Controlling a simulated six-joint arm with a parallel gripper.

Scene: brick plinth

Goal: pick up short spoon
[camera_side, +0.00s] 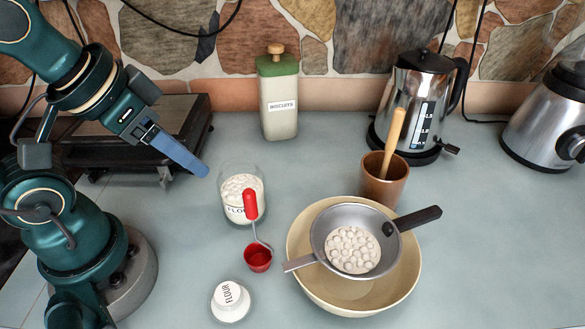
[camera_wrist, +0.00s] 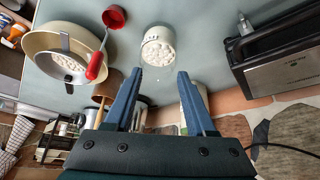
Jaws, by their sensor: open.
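A short spoon with a red handle (camera_side: 250,204), a thin metal neck and a red bowl (camera_side: 257,259) is in front of the flour jar in the side view. Its bowl is low and its handle points up. It also shows in the wrist view, with the red handle (camera_wrist: 97,65) left of my fingers. My gripper (camera_side: 203,171) is above the counter, left of the jar, apart from the spoon. In the wrist view its two blue fingers (camera_wrist: 160,72) are spread with nothing between them.
The glass flour jar (camera_side: 241,190) stands closest to my gripper, its white lid (camera_side: 230,300) lying in front. A cream bowl (camera_side: 405,282) with a sieve (camera_side: 318,236) across it is right of the spoon. Behind are a brown cup (camera_side: 383,190) holding a wooden handle, a kettle (camera_side: 413,100) and a canister (camera_side: 279,115).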

